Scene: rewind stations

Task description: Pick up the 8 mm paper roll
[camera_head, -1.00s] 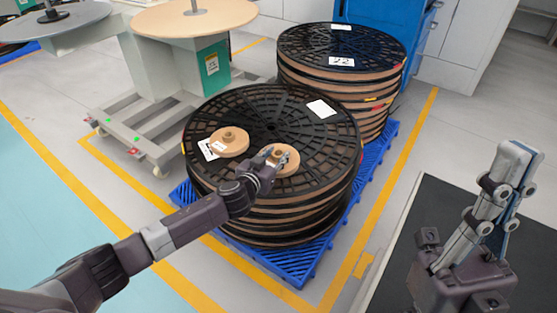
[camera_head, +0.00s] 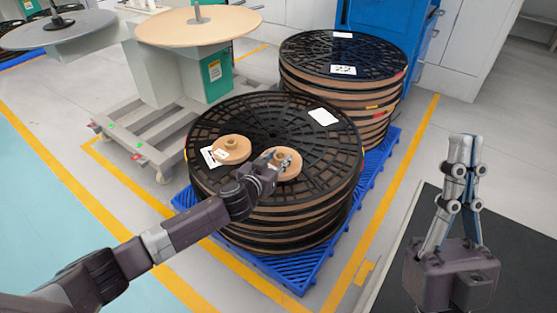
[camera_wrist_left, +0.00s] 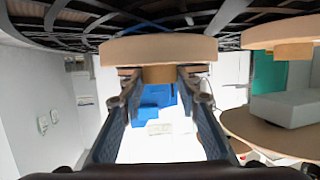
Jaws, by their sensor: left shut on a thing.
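Two tan paper rolls with raised hubs lie on top of the front reel stack; which one is the 8 mm roll I cannot tell. My left gripper (camera_head: 279,160) is shut on the hub of the right paper roll (camera_head: 289,167). In the left wrist view, its fingers (camera_wrist_left: 160,80) stand on both sides of the hub, below the roll's disc (camera_wrist_left: 158,48). The left paper roll (camera_head: 231,149) lies beside it, free. My right gripper (camera_head: 464,142) points up at the right, shut and empty, away from the rolls.
The front black reel stack (camera_head: 272,206) stands on a blue pallet (camera_head: 296,277). A second reel stack (camera_head: 343,52) stands behind it. A stand with a round tan top (camera_head: 196,26) is at the back left. Yellow floor lines run around the pallet.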

